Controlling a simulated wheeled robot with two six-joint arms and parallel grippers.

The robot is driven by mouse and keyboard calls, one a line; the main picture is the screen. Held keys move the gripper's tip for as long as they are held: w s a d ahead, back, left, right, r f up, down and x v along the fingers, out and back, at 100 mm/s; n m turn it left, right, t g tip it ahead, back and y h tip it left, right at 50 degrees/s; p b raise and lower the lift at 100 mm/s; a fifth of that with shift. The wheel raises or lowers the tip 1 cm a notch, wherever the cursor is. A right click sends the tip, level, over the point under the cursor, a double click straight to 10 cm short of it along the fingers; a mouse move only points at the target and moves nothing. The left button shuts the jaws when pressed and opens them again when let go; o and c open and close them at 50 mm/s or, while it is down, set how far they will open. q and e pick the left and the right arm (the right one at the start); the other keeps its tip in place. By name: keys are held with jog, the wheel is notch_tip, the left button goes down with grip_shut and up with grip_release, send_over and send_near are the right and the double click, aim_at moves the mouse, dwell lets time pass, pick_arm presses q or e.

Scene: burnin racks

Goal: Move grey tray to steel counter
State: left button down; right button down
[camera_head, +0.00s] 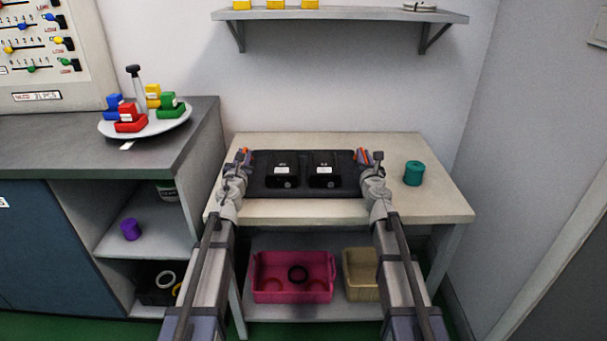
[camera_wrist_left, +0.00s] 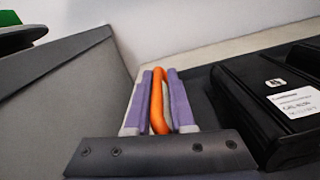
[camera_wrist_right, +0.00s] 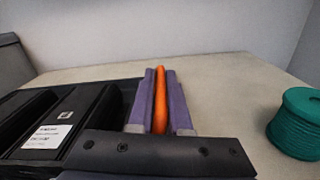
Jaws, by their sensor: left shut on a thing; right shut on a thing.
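The tray (camera_head: 305,186) is dark grey to black and lies at the small pale table (camera_head: 420,205). My left gripper (camera_head: 243,158) is shut on the tray's left orange handle (camera_wrist_left: 158,105). My right gripper (camera_head: 370,158) is shut on the tray's right orange handle (camera_wrist_right: 160,100). I cannot tell whether the tray touches the tabletop. The grey counter (camera_head: 200,125) stands at the left, higher than the table.
A teal spool (camera_head: 413,173) stands right of the tray. On the counter, a white plate (camera_head: 150,130) holds several coloured blocks. A pink bin (camera_head: 292,280) and a tan bin (camera_head: 360,275) sit under the table. A wall shelf (camera_head: 340,15) hangs above. Counter space in front of the plate is clear.

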pick_arm(q)
jog(key=shift+a, duration=0.4)
pick_arm(e)
jog(key=shift+d, duration=0.35)
